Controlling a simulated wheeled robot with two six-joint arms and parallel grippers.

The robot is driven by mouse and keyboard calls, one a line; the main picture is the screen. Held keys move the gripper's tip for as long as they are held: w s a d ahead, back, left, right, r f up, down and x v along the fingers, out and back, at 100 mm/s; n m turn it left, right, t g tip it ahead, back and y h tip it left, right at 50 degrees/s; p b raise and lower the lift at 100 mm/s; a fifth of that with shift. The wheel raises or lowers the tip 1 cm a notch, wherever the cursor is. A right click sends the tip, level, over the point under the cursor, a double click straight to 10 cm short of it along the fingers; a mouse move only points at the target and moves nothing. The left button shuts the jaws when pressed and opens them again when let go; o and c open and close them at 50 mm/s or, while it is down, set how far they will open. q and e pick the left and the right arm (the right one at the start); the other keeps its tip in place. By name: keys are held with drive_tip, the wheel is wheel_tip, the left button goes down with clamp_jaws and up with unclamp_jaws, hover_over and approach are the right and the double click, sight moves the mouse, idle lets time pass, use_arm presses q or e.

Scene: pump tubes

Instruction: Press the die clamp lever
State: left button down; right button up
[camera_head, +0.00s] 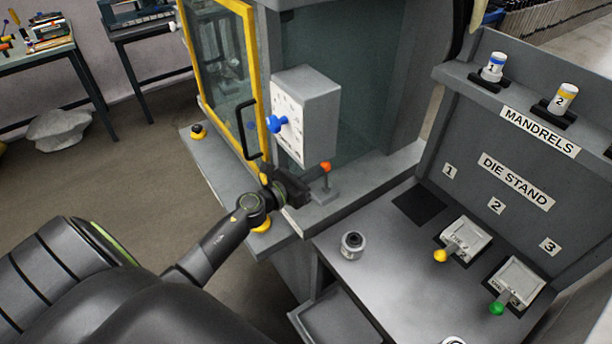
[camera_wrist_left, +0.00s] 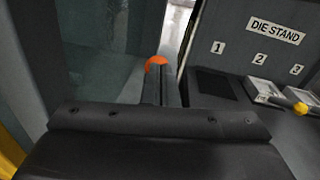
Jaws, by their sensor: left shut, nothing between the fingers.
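A small lever with an orange knob (camera_head: 326,167) stands on a grey base block (camera_head: 326,194) on the machine's ledge; I take it to be the die clamp lever. My left gripper (camera_head: 311,183) is shut and empty, its tips right beside the lever, just left of and below the knob. In the left wrist view the orange knob (camera_wrist_left: 158,64) shows just beyond the tips of the shut fingers (camera_wrist_left: 161,85). The fingers hide the lever's lower part there. I cannot tell whether they touch it. My right gripper is not in view.
A grey control box (camera_head: 306,112) with a blue knob (camera_head: 276,124) rises behind the gripper. A yellow-framed door (camera_head: 250,70) with a black handle is to its left. The die stand (camera_head: 515,180) on the right holds two dies with yellow and green knobs. A loose round die (camera_head: 353,245) lies on the bench.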

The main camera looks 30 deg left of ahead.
use_arm(q)
drive_tip(key=shift+w+d+r+p, duration=0.1)
drive_tip(key=shift+w+d+r, duration=0.1)
drive_tip(key=shift+w, duration=0.25)
drive_tip(key=shift+w+d+r+p, duration=0.15)
drive_tip(key=shift+w, duration=0.35)
drive_tip(key=shift+w+d+r+p, duration=0.1)
drive_tip(key=shift+w+d+r, duration=0.1)
drive_tip(key=shift+w, duration=0.25)
drive_tip(key=b+v, duration=0.7)
drive_tip(key=v, duration=1)
drive_tip(key=shift+s, duration=0.15)
